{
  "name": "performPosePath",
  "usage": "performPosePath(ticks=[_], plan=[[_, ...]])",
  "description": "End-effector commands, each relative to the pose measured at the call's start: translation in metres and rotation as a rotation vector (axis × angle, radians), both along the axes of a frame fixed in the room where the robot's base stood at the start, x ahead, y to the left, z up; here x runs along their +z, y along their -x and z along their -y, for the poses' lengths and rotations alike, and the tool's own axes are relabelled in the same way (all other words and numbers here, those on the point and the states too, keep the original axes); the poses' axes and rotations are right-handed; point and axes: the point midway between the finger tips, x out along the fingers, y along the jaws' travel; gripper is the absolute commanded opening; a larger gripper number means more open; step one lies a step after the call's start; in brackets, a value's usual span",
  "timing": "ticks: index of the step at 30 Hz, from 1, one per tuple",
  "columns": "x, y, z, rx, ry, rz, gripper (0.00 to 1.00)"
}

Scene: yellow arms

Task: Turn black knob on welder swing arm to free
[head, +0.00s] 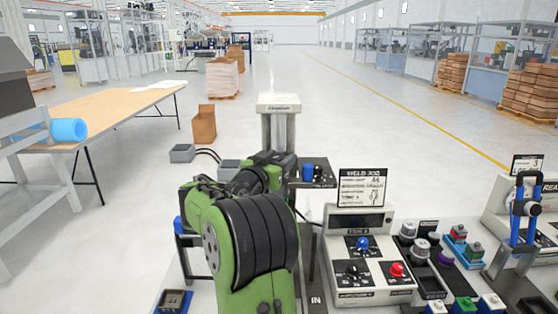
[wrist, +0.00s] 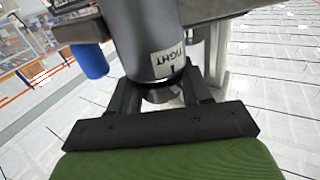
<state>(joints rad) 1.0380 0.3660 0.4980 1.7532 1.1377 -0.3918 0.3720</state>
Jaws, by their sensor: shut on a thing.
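In the wrist view my gripper (wrist: 163,95) is shut around the lower end of a dark grey-black cylindrical knob (wrist: 140,35). One finger is on each side of it. The knob's upper part meets a dark flat plate (wrist: 215,8) at the top of the view. In the head view the pale column of the welder stand (head: 279,122) rises behind my green and black arm. The knob and my fingers are hidden there by my arm.
A blue cylinder (wrist: 91,61) hangs left of the knob. A control box (head: 365,268) with blue, black and red controls stands to the right, with a "WELD JOB" sign (head: 362,187) behind it. Several coloured parts and a blue-handled clamp (head: 524,210) are farther right.

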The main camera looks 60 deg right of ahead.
Motion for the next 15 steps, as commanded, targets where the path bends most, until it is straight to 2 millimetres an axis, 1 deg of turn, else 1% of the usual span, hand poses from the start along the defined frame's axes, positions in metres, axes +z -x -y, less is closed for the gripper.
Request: performPosePath(ticks=[8,15], plan=[[0.001,0.0031,-0.0003,0.161,0.003,-0.002,0.18],[0.0013,0.0052,0.0008,0.372,0.003,-0.003,0.18]])
